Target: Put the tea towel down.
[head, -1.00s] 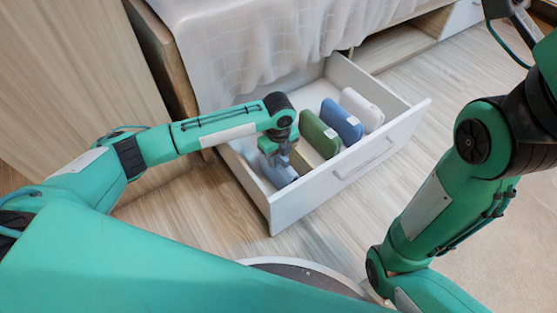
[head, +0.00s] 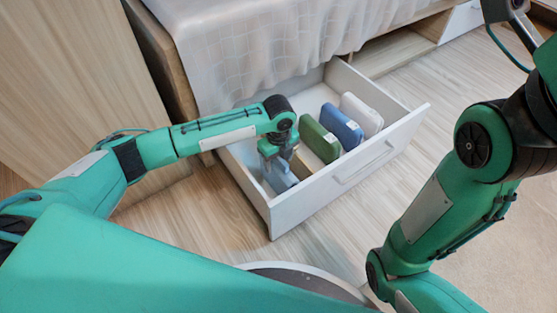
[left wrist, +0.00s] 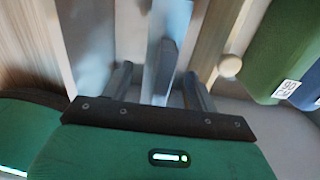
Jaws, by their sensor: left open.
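The tea towel is the pale blue-grey folded piece (head: 281,181) in the near left part of the open drawer (head: 330,190). My left gripper (head: 277,160) is down in the drawer just above it. In the left wrist view the pale towel (left wrist: 165,65) stands on edge between the spread fingers of my left gripper (left wrist: 160,88). The fingers are open, with gaps beside the towel. That view is blurred. My right arm is at the right of the head view; its gripper is not seen.
Green (head: 319,139), blue (head: 342,126) and white (head: 362,115) folded pieces stand in a row in the drawer, to the right of the towel. A light wooden divider (head: 308,158) lies between towel and green piece. A bed with a white cover (head: 270,45) rises behind.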

